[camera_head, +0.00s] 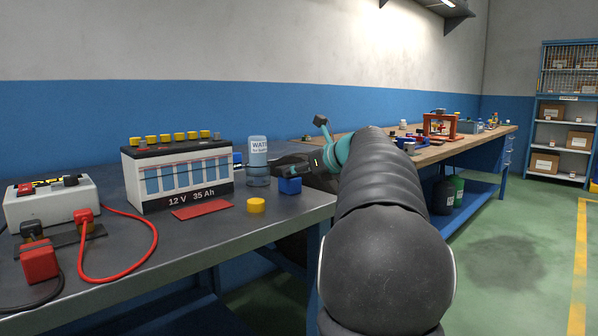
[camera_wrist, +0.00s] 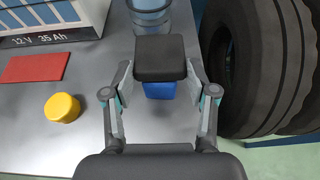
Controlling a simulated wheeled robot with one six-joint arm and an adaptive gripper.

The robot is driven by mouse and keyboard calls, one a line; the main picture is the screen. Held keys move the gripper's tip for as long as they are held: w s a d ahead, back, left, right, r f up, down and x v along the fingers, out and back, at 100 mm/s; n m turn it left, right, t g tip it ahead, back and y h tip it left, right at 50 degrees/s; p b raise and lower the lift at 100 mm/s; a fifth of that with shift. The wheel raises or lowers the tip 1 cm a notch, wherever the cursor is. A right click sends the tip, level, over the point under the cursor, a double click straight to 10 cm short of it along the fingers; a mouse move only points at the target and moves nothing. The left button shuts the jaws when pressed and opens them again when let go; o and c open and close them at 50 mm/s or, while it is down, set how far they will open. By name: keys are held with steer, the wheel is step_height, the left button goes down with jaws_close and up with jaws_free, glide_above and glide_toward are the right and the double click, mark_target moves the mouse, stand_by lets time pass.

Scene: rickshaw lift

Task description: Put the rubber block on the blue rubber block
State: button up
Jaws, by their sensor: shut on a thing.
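My gripper (camera_wrist: 160,76) is shut on a black rubber block (camera_wrist: 160,57), with one finger at each side of it. The blue rubber block (camera_wrist: 160,90) shows partly from under the black block in the wrist view. The black block is hard to make out there against my gripper. I cannot tell whether the two blocks touch.
A water bottle (camera_head: 258,160) stands close behind the blue block. A battery (camera_head: 178,172), a red plate (camera_head: 201,211) and a yellow cap (camera_head: 256,205) are to the left. Black tyres (camera_wrist: 265,65) stand beside the bench's right edge. Bare bench lies in front of the blue block.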

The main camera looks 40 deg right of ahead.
steer(key=shift+f, duration=0.15)
steer(key=o, duration=1.2)
steer(key=shift+c, duration=0.2)
steer(key=shift+r, duration=0.2)
steer(key=v, duration=1.2)
steer(key=shift+p, duration=0.35)
